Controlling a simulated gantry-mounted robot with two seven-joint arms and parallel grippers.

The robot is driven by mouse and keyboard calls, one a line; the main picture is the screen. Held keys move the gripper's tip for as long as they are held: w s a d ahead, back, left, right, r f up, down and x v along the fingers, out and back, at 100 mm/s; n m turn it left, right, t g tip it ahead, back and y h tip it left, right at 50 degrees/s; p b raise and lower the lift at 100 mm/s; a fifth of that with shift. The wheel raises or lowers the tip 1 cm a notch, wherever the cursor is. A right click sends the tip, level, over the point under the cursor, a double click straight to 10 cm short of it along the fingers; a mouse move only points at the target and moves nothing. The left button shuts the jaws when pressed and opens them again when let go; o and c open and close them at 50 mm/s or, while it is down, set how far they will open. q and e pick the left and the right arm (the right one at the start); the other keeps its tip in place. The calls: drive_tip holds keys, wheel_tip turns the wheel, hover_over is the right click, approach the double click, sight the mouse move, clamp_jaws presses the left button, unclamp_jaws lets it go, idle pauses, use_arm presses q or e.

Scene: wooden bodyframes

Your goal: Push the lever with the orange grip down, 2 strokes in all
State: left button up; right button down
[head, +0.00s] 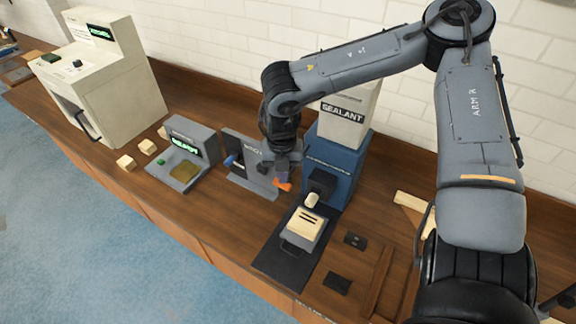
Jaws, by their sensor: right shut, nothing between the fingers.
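The orange grip (283,185) of the lever shows just below my right gripper (284,176), in front of the blue sealant machine (346,158). My right gripper is shut and empty, pointing down, and looks close to the orange grip or on it; whether they touch I cannot tell. The rest of the lever is mostly hidden behind my gripper and wrist. My left gripper is not in view.
A cream block on a small tray (304,225) stands on a dark plate (271,262) before the machine. A grey panel stand (239,172), a scale-like device (189,158) and a large cream machine (96,85) stand to the left. Dark small plates (337,283) lie at right.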

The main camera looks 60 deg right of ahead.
drive_tip(key=shift+f, duration=0.4)
drive_tip(key=shift+r, duration=0.25)
drive_tip(key=shift+r, duration=0.3)
drive_tip(key=shift+r+p, duration=1.95)
drive_tip(key=shift+r, duration=0.95)
